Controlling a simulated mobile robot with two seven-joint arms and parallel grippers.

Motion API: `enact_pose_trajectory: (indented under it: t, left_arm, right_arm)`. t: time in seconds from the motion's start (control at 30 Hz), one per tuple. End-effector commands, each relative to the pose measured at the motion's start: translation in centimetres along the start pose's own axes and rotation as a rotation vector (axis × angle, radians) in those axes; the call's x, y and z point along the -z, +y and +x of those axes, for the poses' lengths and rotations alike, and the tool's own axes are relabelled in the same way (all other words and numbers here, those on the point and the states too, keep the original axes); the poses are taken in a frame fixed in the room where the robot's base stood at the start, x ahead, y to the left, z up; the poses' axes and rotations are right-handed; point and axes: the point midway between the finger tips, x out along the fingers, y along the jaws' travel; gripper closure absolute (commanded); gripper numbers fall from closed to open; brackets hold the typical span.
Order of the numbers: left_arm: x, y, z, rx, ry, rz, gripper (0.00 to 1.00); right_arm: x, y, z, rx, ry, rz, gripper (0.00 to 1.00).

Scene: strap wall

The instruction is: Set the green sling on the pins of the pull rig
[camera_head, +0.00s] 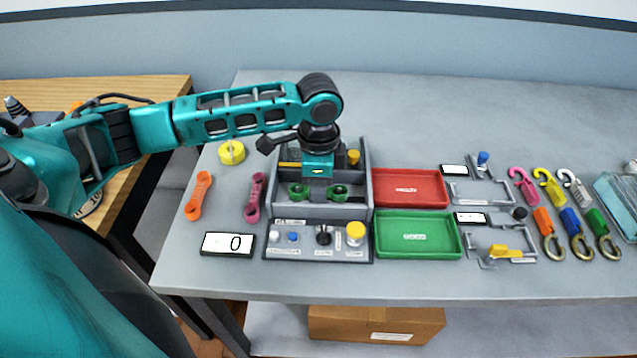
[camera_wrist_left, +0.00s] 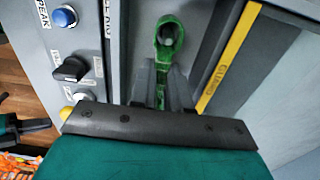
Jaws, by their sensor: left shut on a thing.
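The pull rig (camera_head: 368,160) is a grey open-topped box with a control panel at its front. My left gripper (camera_head: 318,188) points down into the rig and is shut on the middle of the green sling (camera_head: 339,191). One sling eye shows on each side of the fingers, inside the rig. In the left wrist view, the near eye of the green sling (camera_wrist_left: 166,52) has a grey round shape inside its loop, which looks like a pin top. Whether the sling is seated down on it I cannot tell. The other eye is hidden there by the gripper. My right gripper is not in view.
A purple sling (camera_head: 256,198) and an orange sling (camera_head: 197,196) lie left of the rig. A display (camera_head: 228,244) reads 0. The red tray (camera_head: 410,188) and green tray (camera_head: 417,236) stand empty to the right. Several hooks lie farther right.

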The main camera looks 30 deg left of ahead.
Motion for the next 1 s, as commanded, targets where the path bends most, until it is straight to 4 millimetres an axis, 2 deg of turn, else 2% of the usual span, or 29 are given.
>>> enact_pose_trajectory:
  t: [0.27, 0.3, 0.5, 0.6, 0.73, 0.97, 1.0]
  left_arm:
    - [0.01, -0.01, 0.11, 0.000, 0.001, 0.000, 1.00]
    - [0.01, -0.01, 0.11, 0.000, 0.001, 0.000, 0.80]
    - [0.01, -0.01, 0.11, 0.000, 0.000, 0.000, 0.61]
    - [0.01, 0.00, 0.11, 0.000, 0.000, 0.000, 0.54]
    - [0.00, 0.00, 0.11, 0.000, 0.000, 0.000, 0.54]
    - [0.00, 0.00, 0.12, 0.000, 0.000, 0.000, 0.33]
    - [-0.01, 0.00, 0.12, 0.000, 0.000, 0.000, 0.33]
  right_arm:
    - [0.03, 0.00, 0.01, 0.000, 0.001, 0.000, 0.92]
    - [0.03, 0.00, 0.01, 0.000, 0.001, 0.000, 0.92]
    - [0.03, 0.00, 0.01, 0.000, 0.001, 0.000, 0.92]
    - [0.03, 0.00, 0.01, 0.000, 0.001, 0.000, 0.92]
    - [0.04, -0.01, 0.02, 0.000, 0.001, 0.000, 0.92]
    - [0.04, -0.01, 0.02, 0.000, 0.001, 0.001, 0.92]
    - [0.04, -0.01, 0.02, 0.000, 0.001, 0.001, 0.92]
